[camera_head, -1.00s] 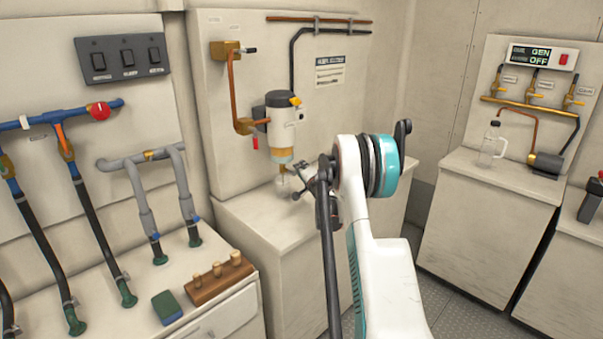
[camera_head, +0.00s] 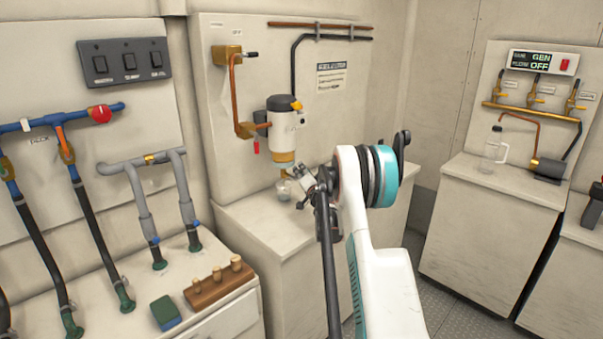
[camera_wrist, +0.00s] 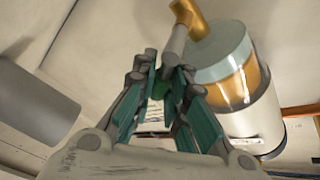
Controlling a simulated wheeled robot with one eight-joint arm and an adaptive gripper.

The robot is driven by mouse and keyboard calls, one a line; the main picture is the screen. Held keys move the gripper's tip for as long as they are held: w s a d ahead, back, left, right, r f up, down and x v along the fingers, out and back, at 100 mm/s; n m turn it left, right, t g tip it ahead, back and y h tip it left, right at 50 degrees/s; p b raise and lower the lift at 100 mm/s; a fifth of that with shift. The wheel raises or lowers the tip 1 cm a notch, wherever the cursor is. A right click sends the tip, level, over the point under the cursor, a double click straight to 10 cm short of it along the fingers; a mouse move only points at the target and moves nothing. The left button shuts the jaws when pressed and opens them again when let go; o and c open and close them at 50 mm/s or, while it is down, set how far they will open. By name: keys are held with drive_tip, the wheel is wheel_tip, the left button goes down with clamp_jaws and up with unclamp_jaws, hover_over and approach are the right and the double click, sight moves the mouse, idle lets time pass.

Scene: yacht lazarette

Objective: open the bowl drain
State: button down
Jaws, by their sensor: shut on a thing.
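The filter (camera_head: 283,120) is a white upright cylinder on the rear panel, with an amber bowl (camera_head: 284,156) at its lower end. In the wrist view the bowl (camera_wrist: 238,85) appears upside down with a pale blue-grey end. A brass drain fitting (camera_wrist: 188,18) stands by that end, with a grey lever (camera_wrist: 176,42) running from it. My gripper (camera_wrist: 160,62) has its teal-padded fingers shut on the lever's end; the fingers partly hide the contact. In the head view my gripper (camera_head: 298,178) is just right of and below the bowl, where the drain is too small to make out.
A clear jar (camera_head: 284,190) stands on the cabinet top (camera_head: 250,215) under the bowl, close to my gripper. A brass valve with a copper pipe (camera_head: 233,85) is left of the filter. A clear jug (camera_head: 493,150) stands on the right cabinet.

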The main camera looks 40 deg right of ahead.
drive_tip(key=c, duration=1.6)
unclamp_jaws()
drive_tip(key=shift+s, duration=0.1)
drive_tip(key=v, duration=0.8)
drive_tip(key=shift+f, duration=0.15)
drive_tip(key=shift+c, duration=0.4)
